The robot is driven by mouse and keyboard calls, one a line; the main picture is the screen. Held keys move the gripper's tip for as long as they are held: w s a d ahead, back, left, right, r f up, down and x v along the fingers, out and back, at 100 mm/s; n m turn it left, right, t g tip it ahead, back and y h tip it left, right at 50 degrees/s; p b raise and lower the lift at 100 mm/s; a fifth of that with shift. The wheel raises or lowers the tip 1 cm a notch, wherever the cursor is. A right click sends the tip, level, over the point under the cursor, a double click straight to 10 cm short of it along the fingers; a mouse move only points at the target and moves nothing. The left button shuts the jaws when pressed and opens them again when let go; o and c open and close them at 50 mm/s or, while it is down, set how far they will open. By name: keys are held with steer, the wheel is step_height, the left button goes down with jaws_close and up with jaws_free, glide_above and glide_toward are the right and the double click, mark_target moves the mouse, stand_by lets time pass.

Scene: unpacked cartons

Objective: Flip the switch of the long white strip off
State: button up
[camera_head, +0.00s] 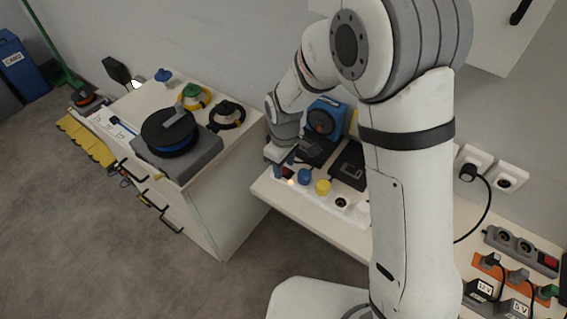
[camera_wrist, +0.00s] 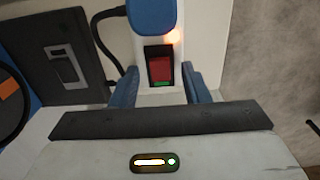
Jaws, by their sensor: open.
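The long white strip (camera_head: 313,198) lies along the front edge of the white bench. A blue plug (camera_head: 305,176), a yellow plug (camera_head: 323,187) and open sockets show on it. In the wrist view the strip's end (camera_wrist: 142,75) holds a red rocker switch (camera_wrist: 160,69) in a dark frame, with a green patch at its near edge. An orange glow shows beside it, next to the blue plug (camera_wrist: 152,14). My gripper (camera_wrist: 160,84) is open and empty, its blue fingers on either side of the switch end. Contact cannot be told.
Dark boxes (camera_head: 349,163) and a blue device (camera_head: 325,119) stand behind the strip. A white cabinet (camera_head: 235,152) with a cable reel (camera_head: 170,131) stands left, across a gap. Another grey strip (camera_head: 521,250) and adapters lie at right. Floor is free in front.

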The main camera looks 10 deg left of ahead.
steer(key=shift+c, duration=0.2)
jaws_close()
steer(key=shift+f+y+b, duration=0.25)
steer(key=shift+y+b, duration=0.05)
steer(key=shift+b, duration=0.5)
steer(key=y+b, duration=0.1)
steer(key=b, duration=0.1)
steer(key=shift+d+f+t+b, duration=0.2)
steer(key=shift+t+b, duration=0.1)
steer(key=shift+t, duration=0.1)
steer(key=shift+s+d+r+y+b, duration=0.2)
steer(key=shift+y+b, duration=0.3)
steer(key=shift+b, duration=0.75)
steer(key=shift+r, duration=0.2)
steer(key=shift+o, duration=0.2)
jaws_free()
